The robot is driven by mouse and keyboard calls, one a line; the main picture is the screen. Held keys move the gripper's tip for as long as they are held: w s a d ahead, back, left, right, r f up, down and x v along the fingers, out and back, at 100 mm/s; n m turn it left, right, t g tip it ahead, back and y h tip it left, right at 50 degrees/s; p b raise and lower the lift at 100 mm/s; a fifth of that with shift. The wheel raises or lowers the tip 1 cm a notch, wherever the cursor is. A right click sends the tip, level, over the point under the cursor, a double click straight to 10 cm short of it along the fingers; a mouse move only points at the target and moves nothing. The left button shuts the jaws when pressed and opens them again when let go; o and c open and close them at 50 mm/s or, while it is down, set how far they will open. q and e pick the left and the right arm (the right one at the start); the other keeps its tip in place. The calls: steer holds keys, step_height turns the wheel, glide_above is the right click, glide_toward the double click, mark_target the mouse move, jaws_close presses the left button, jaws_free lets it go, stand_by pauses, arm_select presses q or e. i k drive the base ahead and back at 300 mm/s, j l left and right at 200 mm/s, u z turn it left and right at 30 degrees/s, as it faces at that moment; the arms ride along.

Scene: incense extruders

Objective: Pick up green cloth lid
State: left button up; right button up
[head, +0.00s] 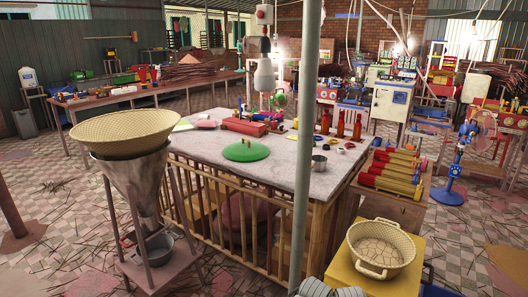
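A round green lid (246,150) with a small knob on top lies flat on the pale top of the slatted wooden table (205,148) in the middle of the view. It looks smooth, and I cannot make out any cloth on it. Its upper face is uncovered and nothing touches it from above.
A grey pole (302,150) stands in front of the table, right of the lid. A metal funnel (137,185) under a woven basket (125,128) stands left. A metal cup (318,163) and red bottles (341,124) share the tabletop. A two-handled basket (381,248) sits front right.

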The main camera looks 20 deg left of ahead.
mark_target(246, 151)
steer(key=i+j+z, duration=0.15)
steer(key=j+z, duration=0.15)
steer(key=i+j+z, duration=0.1)
steer(key=j+z, duration=0.25)
steer(key=i+j+z, duration=0.1)
steer(key=j, duration=0.5)
steer(key=i+j+z, duration=0.15)
steer(key=j, duration=0.5)
steer(key=j+z, duration=0.1)
steer(key=j, duration=0.55)
steer(key=i, duration=0.05)
